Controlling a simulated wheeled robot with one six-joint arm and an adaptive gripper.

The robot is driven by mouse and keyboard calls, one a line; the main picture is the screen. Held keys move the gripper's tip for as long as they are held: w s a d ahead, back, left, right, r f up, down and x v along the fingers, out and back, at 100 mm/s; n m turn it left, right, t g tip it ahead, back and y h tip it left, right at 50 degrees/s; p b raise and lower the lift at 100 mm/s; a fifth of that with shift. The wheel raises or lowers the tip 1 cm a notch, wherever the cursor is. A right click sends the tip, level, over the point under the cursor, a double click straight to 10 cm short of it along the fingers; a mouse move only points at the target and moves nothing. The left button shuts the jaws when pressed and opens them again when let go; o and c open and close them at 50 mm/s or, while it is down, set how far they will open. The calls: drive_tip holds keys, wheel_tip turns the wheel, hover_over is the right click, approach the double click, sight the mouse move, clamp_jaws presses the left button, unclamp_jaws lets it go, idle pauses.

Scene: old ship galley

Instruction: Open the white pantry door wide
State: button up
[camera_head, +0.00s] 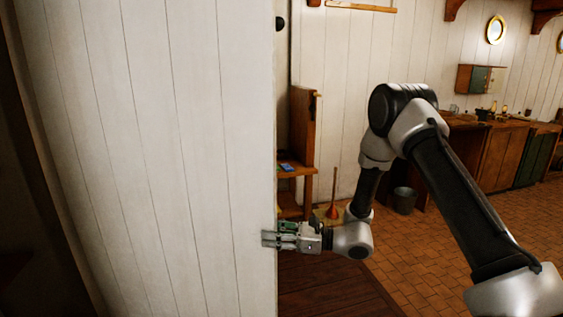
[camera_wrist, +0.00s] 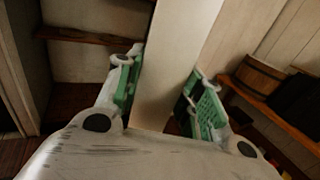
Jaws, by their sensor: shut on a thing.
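The white pantry door (camera_head: 170,140), made of vertical planks, fills the left of the head view and stands ajar, its free edge near the middle. My gripper (camera_head: 271,238) is at that free edge, low in the picture, with its fingers shut on it. In the wrist view the door's edge (camera_wrist: 178,45) runs between the two green-padded fingers of my gripper (camera_wrist: 165,78), one on each side of the panel. The door's hinges and any handle are not clearly seen.
Beyond the door edge stands a wooden shelf unit (camera_head: 305,140) with a small blue item. A bucket (camera_head: 404,200) stands on the tiled floor (camera_head: 450,235), near a wooden counter (camera_head: 500,155). The wrist view shows a shelf (camera_wrist: 85,37) at left and a wooden tub (camera_wrist: 262,78) at right.

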drive_tip(key=w+d+n+g, duration=0.1)
drive_tip(key=w+g, duration=0.1)
drive_tip(key=w, duration=0.9)
drive_tip(key=shift+d, duration=0.25)
drive_tip(key=w+n+g, duration=0.1)
drive_tip(key=w, duration=0.5)
drive_tip(key=shift+w+g, duration=0.2)
drive_tip(key=shift+g, duration=0.1)
drive_tip(key=o, duration=1.4)
drive_tip(key=shift+c, duration=0.2)
drive_tip(key=shift+d, duration=0.1)
drive_tip(key=d, duration=1.1)
